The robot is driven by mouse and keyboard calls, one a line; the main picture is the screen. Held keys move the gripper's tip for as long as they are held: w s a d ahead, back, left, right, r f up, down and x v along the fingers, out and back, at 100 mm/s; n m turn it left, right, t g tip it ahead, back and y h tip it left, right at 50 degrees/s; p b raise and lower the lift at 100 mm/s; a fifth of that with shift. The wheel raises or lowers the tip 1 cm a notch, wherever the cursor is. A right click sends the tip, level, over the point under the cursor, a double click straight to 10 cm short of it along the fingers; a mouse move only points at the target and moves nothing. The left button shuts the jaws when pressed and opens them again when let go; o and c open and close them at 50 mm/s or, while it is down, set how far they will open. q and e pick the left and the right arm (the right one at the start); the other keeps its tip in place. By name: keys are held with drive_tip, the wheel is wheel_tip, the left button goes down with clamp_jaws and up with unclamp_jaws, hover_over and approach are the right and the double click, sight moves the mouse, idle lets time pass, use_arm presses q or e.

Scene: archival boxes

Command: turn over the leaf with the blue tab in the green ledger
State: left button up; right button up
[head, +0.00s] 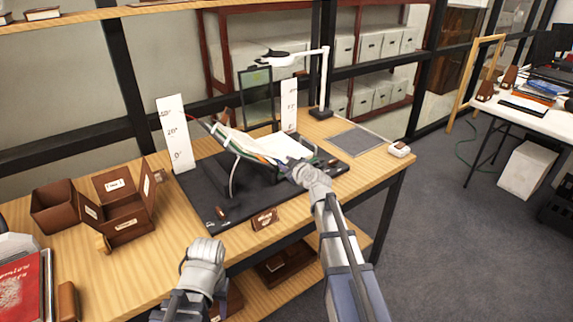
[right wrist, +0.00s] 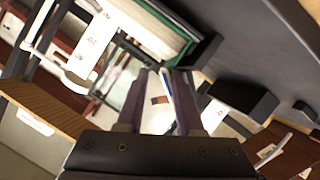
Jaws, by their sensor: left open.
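The green ledger (head: 283,147) lies open on a cradle on the dark mat, its white pages fanned out. In the right wrist view its page block and green cover edge (right wrist: 150,28) show at the top. My right gripper (head: 301,172) is at the ledger's right, near side. In the right wrist view its fingers (right wrist: 165,90) stand apart, with a thin pale and blue strip (right wrist: 166,84) seen between them. I cannot tell whether this strip is the tabbed leaf, or whether the fingers touch it. My left gripper (head: 208,250) is open and empty by the table's front edge, away from the ledger.
White scale boards (head: 174,132) stand behind the mat (head: 200,185). A lamp (head: 323,85) rises at the back right. Brown boxes (head: 118,212) stand at the left. A grey pad (head: 357,142) and a small white block (head: 399,149) lie at the right.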

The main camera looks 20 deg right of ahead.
drive_tip(key=shift+s, duration=0.1)
drive_tip(key=p+v, duration=0.2)
drive_tip(key=v, duration=0.5)
drive_tip(key=shift+s+p, duration=0.3)
drive_tip(key=shift+r, duration=0.1)
